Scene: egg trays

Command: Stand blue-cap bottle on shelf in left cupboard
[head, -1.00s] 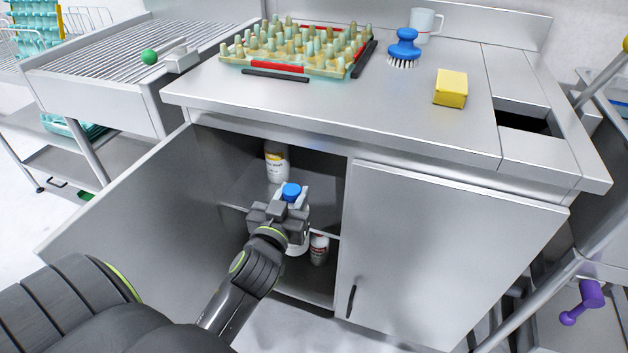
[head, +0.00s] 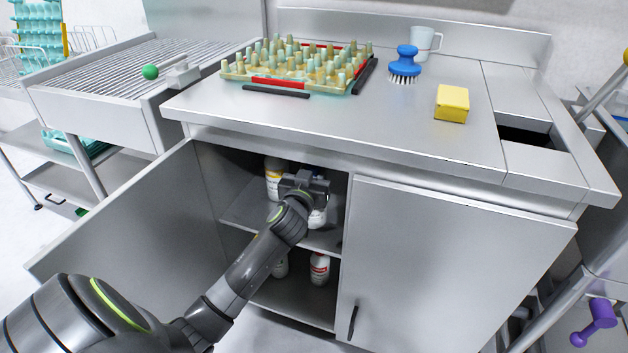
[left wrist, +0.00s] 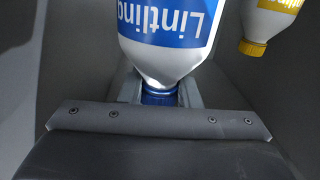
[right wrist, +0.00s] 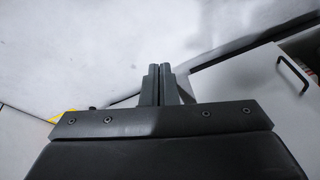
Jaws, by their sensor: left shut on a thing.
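The blue-cap bottle is white with a blue label and shows in the left wrist view (left wrist: 165,30). My left gripper (left wrist: 160,92) is shut on it at the blue cap. In the head view my left gripper (head: 306,183) is inside the open left cupboard, above the shelf (head: 325,240). The bottle's white lower part (head: 317,217) shows below the gripper, over the shelf's right part. Whether its base touches the shelf I cannot tell. My right gripper (right wrist: 166,70) is shut and empty, away from the bottle.
A yellow-cap bottle (left wrist: 271,20) stands at the back left of the shelf, also in the head view (head: 273,178). A red-marked bottle (head: 319,268) and another bottle (head: 280,266) stand below. The left door (head: 130,230) is open; the right door (head: 450,270) is shut.

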